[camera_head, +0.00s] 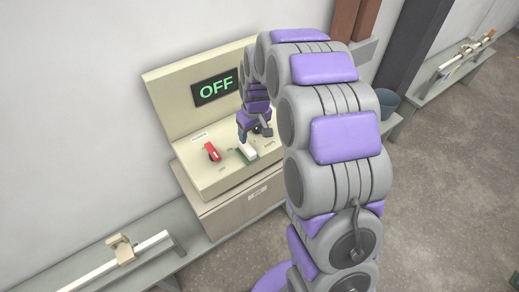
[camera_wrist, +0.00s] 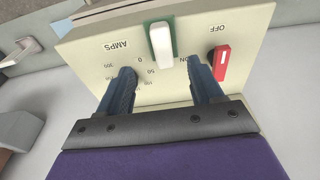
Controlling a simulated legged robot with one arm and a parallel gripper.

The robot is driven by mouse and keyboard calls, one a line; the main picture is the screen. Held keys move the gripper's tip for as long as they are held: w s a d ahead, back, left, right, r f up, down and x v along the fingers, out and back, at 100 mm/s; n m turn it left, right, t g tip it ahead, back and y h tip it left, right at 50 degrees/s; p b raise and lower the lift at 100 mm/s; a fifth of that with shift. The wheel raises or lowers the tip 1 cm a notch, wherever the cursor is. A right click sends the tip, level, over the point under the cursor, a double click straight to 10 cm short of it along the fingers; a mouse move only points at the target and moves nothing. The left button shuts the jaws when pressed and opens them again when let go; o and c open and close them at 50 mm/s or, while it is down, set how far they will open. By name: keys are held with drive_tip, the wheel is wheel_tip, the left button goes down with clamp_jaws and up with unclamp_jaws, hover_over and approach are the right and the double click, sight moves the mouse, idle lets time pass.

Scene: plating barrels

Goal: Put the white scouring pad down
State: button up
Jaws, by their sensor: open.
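A white block on a green base (camera_wrist: 161,44) rests on the control panel; it also shows in the head view (camera_head: 248,152). It is the only thing that looks like the white scouring pad, though I cannot tell for sure that it is the pad. My gripper (camera_wrist: 163,72) is open, its two dark fingers apart, with nothing held between them. The block lies beyond the fingertips in the wrist view. In the head view my gripper (camera_head: 251,134) hangs over the panel just above the block, partly hiding the panel.
The cream control panel (camera_head: 212,184) carries a display (camera_head: 215,88) reading OFF. A red lever (camera_wrist: 221,63) is beside the OFF marking; an AMPS scale is on the other side, partly behind a finger. A bench (camera_head: 198,238) runs along the wall. A blue bucket (camera_head: 385,103) stands farther right.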

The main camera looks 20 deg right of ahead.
drive_tip(key=s+r+m+g, duration=0.1)
drive_tip(key=s+r, duration=0.4)
drive_tip(key=s, duration=1.4)
drive_tip(key=s+a+r+m+g, duration=0.1)
drive_tip(key=s+r, duration=0.5)
drive_tip(key=s, duration=1.3)
drive_tip(key=shift+s+m+g, duration=0.4)
drive_tip(key=shift+m+g, duration=0.3)
drive_tip(key=shift+m, duration=0.1)
drive_tip(key=shift+a, duration=0.1)
